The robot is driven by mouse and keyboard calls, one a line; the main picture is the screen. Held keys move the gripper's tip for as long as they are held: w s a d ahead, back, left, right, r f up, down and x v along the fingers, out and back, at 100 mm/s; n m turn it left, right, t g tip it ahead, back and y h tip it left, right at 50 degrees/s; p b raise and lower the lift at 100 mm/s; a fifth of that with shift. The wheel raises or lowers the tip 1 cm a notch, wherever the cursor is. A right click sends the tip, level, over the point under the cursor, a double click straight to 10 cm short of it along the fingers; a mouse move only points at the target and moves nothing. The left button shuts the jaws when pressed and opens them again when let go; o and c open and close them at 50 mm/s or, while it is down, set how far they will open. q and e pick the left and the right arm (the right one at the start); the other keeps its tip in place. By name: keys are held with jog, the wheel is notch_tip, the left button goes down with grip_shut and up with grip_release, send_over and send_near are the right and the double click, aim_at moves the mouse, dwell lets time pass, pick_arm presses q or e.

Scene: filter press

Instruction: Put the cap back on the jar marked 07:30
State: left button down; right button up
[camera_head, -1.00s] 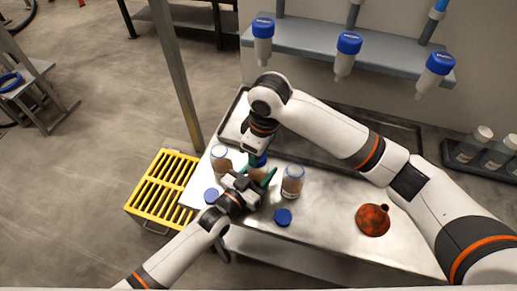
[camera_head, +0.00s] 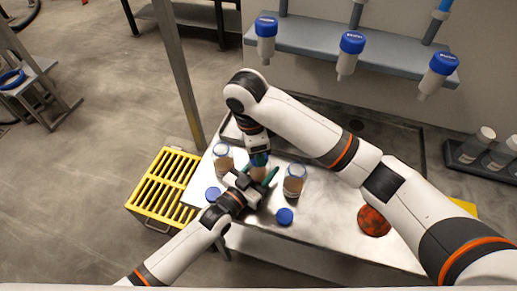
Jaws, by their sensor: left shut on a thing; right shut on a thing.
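Three jars with brownish contents stand on the metal table: a left jar (camera_head: 223,160), a middle jar (camera_head: 258,173) and a right jar (camera_head: 294,182). Their markings are too small to read, so I cannot tell which is 07:30. My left gripper (camera_head: 257,182), with green fingers, is shut around the middle jar. My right gripper (camera_head: 259,155) is above that jar, shut on a blue cap (camera_head: 259,160) at its mouth. I cannot tell whether the cap is seated. Two other blue caps lie on the table, one at the left (camera_head: 212,194) and one at the front (camera_head: 285,216).
A red-brown funnel (camera_head: 372,221) is on the right of the table, partly behind my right arm. A yellow slotted crate (camera_head: 160,188) stands left of the table. Blue-capped bottles (camera_head: 351,45) hang from the rear shelf. A grey tray lies at the table's back.

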jog(key=m, duration=0.4)
jog(key=shift+w+m, duration=0.1)
jog(key=shift+m, duration=0.3)
jog(key=o, duration=0.9)
jog(key=shift+o, duration=0.2)
jog(key=shift+r, duration=2.25)
jog(key=shift+c, duration=0.2)
